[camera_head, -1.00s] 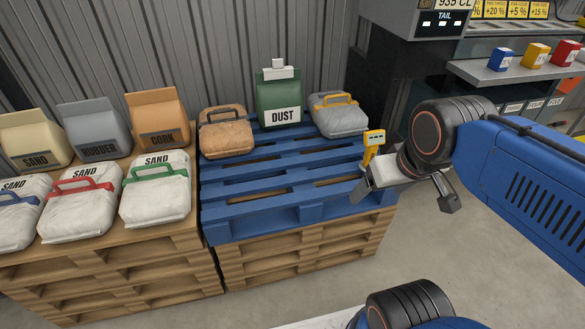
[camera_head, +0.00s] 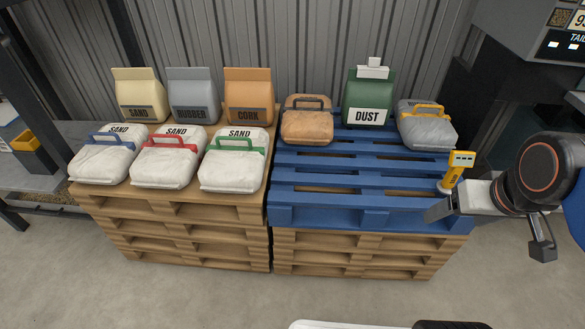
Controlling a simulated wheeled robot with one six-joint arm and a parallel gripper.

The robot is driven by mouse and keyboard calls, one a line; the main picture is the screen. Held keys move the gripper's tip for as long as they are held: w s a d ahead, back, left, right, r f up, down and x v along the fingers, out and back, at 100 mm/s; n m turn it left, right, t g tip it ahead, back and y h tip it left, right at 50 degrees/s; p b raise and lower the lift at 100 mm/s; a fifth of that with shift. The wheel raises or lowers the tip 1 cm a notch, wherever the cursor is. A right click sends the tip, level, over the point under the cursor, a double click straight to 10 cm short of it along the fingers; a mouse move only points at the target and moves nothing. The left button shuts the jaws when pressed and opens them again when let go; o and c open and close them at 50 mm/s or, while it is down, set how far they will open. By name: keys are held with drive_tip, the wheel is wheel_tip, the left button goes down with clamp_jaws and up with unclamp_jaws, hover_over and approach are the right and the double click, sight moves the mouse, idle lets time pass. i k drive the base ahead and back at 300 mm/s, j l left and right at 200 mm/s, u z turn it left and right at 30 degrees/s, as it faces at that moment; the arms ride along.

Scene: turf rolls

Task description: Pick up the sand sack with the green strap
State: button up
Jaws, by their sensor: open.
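The sand sack with the green strap (camera_head: 231,172) is white with a green handle. It lies at the right end of the front row on the wooden pallet stack (camera_head: 180,205). Beside it on the left are a white sand sack with a red strap (camera_head: 164,170) and one with a blue strap (camera_head: 101,166). My gripper (camera_head: 484,228) is at the right of the view, well to the right of the green-strapped sack. It is open, with nothing seen between its fingers.
Tan, grey and orange upright bags stand behind the sand sacks. A blue pallet (camera_head: 350,180) on the right bears a brown sack (camera_head: 307,122), a green dust bag (camera_head: 368,100) and a grey sack (camera_head: 428,128). A yellow device (camera_head: 456,170) shows near my gripper. Grey floor in front is clear.

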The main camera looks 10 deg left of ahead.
sight(234, 162)
drive_tip(key=i, duration=0.15)
drive_tip(key=i+u, duration=0.2)
drive_tip(key=u, duration=0.15)
drive_tip(key=i+u, duration=0.35)
drive_tip(key=k+u, duration=0.15)
drive_tip(key=u, duration=0.75)
